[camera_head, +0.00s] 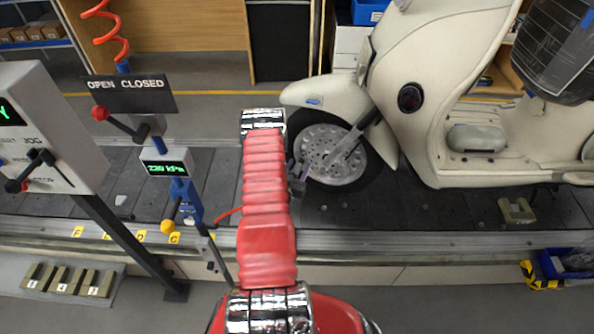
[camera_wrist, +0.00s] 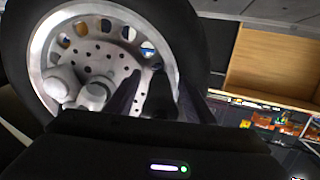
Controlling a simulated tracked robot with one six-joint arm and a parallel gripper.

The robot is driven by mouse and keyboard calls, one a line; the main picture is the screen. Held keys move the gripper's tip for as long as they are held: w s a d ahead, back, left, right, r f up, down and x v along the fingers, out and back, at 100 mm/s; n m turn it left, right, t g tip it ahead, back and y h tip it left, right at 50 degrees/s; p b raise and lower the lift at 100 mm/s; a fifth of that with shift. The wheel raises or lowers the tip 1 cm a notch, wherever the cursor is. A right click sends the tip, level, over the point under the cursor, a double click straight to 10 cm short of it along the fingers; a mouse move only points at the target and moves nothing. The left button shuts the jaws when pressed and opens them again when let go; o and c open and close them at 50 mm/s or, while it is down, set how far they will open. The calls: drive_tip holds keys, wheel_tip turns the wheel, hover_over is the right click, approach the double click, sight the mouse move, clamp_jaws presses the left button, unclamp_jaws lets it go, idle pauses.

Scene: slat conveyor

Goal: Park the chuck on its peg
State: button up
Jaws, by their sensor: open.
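My gripper (camera_head: 297,172) is in front of the scooter's front wheel (camera_head: 331,158), at its left side. In the wrist view my gripper (camera_wrist: 158,88) is open, its two dark fingers pointing at the wheel's pierced rim (camera_wrist: 95,48). A dark shape (camera_wrist: 160,96) shows between the fingers; I cannot tell whether it is the chuck. A red hose (camera_head: 229,213) runs from the blue fitting on the post behind my arm, so its end is hidden. I cannot clearly make out the chuck or its peg.
A gauge (camera_head: 166,168) reads about 220 kPa beside a blue fitting (camera_head: 187,203) and yellow knob (camera_head: 168,225). A lever with a red knob (camera_head: 100,113) is under the OPEN side of a sign. A control box (camera_head: 45,130) stands left. The scooter (camera_head: 440,95) fills the right.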

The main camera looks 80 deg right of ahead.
sight(294, 174)
idle(0.3)
clamp_jaws()
idle(0.5)
drive_tip(key=shift+a, duration=0.25)
drive_tip(key=shift+w+a+r, duration=0.1)
drive_tip(key=shift+a, duration=0.25)
drive_tip(key=shift+a, duration=0.35)
drive_tip(key=shift+a+r, duration=0.1)
drive_tip(key=shift+a, duration=0.25)
drive_tip(key=shift+w+a+r, duration=0.1)
drive_tip(key=shift+w+a, duration=0.05)
drive_tip(key=shift+a, duration=0.5)
drive_tip(key=shift+a, duration=0.35)
drive_tip(key=shift+a+r, duration=0.15)
drive_tip(key=shift+a, duration=0.2)
